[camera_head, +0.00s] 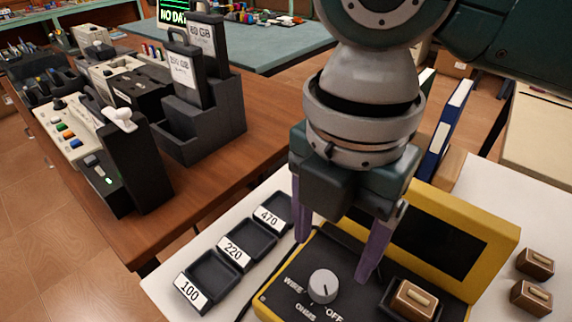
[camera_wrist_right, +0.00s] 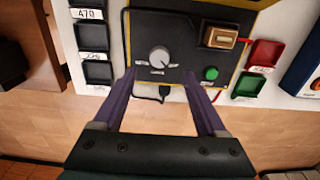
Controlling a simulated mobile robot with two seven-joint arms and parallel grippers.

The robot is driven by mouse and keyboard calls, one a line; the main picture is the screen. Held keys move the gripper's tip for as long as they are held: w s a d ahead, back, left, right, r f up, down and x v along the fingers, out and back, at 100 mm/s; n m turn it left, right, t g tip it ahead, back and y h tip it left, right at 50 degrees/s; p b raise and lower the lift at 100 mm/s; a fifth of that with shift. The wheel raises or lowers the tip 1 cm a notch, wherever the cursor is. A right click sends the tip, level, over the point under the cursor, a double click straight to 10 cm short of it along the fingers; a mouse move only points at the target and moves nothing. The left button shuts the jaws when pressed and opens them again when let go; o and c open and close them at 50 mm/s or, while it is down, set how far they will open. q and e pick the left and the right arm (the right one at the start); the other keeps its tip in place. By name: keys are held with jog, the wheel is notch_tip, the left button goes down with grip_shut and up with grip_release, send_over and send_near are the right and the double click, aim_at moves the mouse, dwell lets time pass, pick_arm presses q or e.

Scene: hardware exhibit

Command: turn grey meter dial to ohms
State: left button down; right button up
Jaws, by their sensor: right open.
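The grey meter dial (camera_head: 323,286) is a round knob on the black panel of a yellow-framed meter (camera_head: 485,255), with WIRE, OHMS and OFF printed around it. I cannot tell which label its pointer faces. In the right wrist view the dial (camera_wrist_right: 159,59) sits just beyond and between the fingertips. My right gripper (camera_head: 335,255) is open and empty, its purple fingers pointing down over the panel. The fingers look apart from the dial. My left gripper is not in view.
Black trays labelled 100 (camera_head: 212,275), 220 and 470 lie left of the meter. A brown block (camera_head: 414,299) sits on the meter's right part. The wrist view shows a green button (camera_wrist_right: 210,73) and red (camera_wrist_right: 266,53) and green trays. More brown blocks lie at right.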

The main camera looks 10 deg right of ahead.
aim_at(325, 282)
notch_tip(325, 282, down, 7)
jog(key=shift+f+b, duration=0.15)
jog(key=shift+b, duration=0.5)
grip_shut()
